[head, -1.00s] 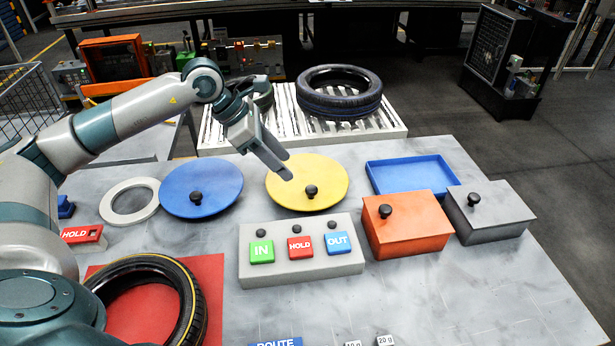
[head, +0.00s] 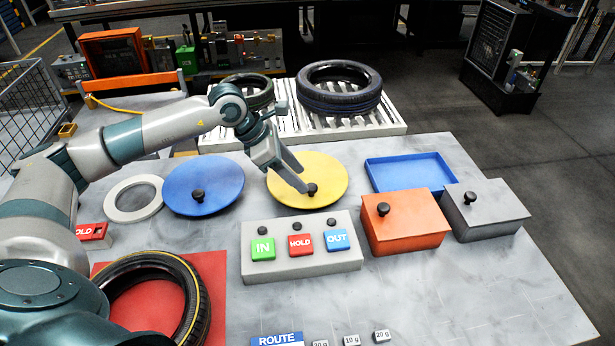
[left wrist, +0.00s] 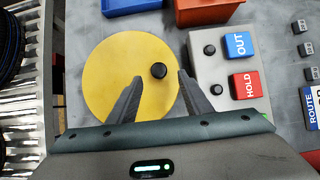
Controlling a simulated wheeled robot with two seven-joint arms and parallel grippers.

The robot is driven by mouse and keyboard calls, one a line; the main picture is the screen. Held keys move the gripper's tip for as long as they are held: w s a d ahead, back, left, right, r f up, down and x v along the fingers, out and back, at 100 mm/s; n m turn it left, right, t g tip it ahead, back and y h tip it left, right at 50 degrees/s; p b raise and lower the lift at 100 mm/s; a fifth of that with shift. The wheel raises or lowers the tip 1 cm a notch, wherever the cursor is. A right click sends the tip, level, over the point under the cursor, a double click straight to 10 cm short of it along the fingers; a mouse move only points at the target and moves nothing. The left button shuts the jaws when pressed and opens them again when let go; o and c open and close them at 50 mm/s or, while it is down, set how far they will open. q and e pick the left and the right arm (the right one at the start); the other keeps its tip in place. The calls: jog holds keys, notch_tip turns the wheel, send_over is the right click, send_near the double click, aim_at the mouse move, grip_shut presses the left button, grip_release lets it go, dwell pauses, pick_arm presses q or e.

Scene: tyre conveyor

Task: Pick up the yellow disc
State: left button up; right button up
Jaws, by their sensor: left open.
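The yellow disc (head: 325,172) lies flat on the grey table, with a black knob (head: 312,189) standing up from it. My left gripper (head: 305,186) is over the disc with its fingertips close to the knob. In the left wrist view, the yellow disc (left wrist: 105,75) fills the middle left, and the black knob (left wrist: 158,70) shows just beyond the gap between the fingers. The left gripper (left wrist: 160,80) is open and empty there. I cannot tell whether a finger touches the knob. My right gripper is not in view.
A button box (head: 300,262) stands in front of the disc, and a blue disc (head: 225,185) lies to its left. A blue tray (head: 375,178), an orange box (head: 410,230) and a grey box (head: 490,215) stand to the right. A roller conveyor (head: 290,125) with tyres is behind.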

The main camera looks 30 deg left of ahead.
aim_at(311, 186)
pick_arm(q)
jog(key=shift+w+d+f+p, duration=0.15)
jog(key=shift+w+d+p, duration=0.05)
jog(key=shift+d+p, duration=0.1)
jog(key=p+x, duration=0.1)
jog(key=x, duration=0.2)
jog(key=shift+w+p, duration=0.1)
jog(key=shift+p, duration=0.2)
jog(key=shift+w+d+f, duration=0.1)
jog(key=shift+w+f, duration=0.05)
jog(key=shift+f, duration=0.3)
grip_shut()
